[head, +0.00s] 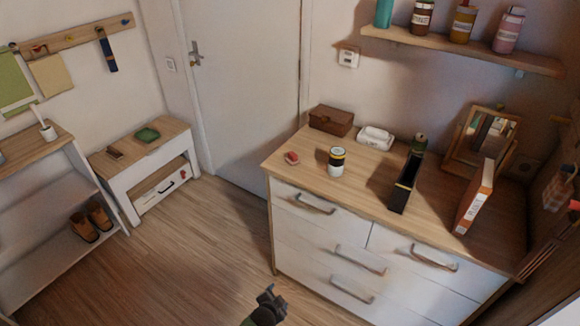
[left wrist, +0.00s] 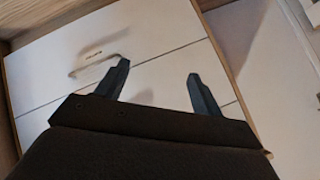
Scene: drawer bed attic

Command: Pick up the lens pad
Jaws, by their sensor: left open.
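A small reddish round item (head: 291,157) lies near the left front corner of the dresser top (head: 330,187) in the head view. It may be the lens pad, but it is too small to tell. My left gripper (head: 271,293) is low in front of the dresser, over the floor and well below the dresser top. In the left wrist view the two dark fingers (left wrist: 160,78) are apart with nothing between them, facing a white drawer front with a handle (left wrist: 95,60). My right gripper is not in view.
A dark-lidded jar (head: 337,162), brown box (head: 331,120), white wipes pack (head: 375,138), black open holder (head: 405,182), orange-spined book (head: 474,197) and mirror (head: 487,137) stand on the dresser. A bench (head: 145,165) stands left. The floor (head: 190,250) between is clear.

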